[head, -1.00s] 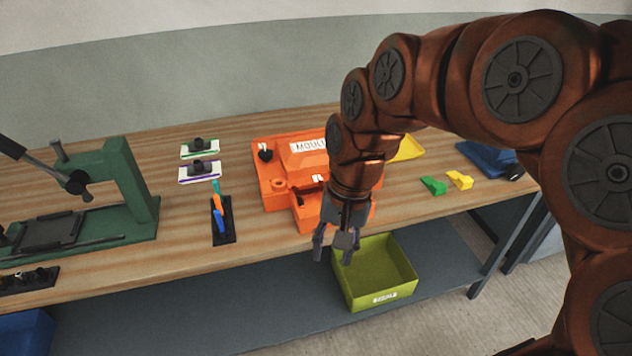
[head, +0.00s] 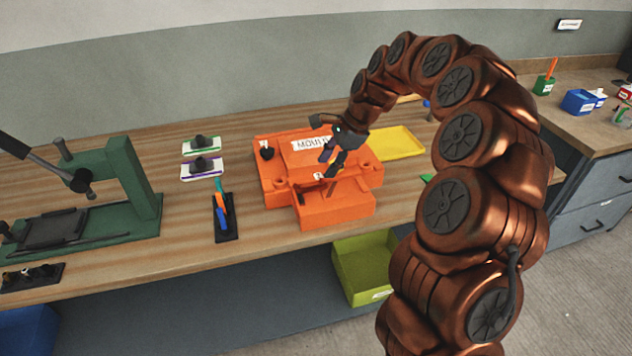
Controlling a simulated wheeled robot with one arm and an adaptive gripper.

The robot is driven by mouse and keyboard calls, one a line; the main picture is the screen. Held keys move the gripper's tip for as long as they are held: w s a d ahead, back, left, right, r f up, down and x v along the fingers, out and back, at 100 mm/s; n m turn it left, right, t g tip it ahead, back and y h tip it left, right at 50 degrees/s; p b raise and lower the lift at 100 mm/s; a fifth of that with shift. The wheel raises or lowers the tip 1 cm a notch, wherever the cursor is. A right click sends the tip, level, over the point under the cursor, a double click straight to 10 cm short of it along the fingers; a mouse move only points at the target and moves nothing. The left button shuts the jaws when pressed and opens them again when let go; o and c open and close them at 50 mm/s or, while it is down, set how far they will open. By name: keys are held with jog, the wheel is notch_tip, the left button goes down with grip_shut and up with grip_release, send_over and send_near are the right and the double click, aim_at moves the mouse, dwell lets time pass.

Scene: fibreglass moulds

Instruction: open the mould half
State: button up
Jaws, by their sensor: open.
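The orange mould (head: 283,189) stands on the wooden workbench, with a raised upper block bearing a white label that reads "MOUL" before my gripper covers the rest. A lower orange block (head: 335,211) juts out at its front. A black knob (head: 267,153) sits on its left side. My gripper (head: 327,165) is open over the right part of the mould, its fingers pointing down and left. I cannot tell whether the fingers touch the mould. The gripper and wrist hide part of the label and the mould's upper right.
A green press (head: 128,190) stands at the left. Two labelled pads (head: 203,167) and a black tool holder (head: 226,218) lie left of the mould. A yellow tray (head: 396,143) is behind right. A yellow-green bin (head: 362,272) sits below the bench front.

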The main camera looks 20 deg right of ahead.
aim_at(314, 186)
jog(key=shift+p+x, duration=1.2)
jog(key=shift+x, duration=2.65)
jog(key=shift+c, duration=0.3)
grip_shut()
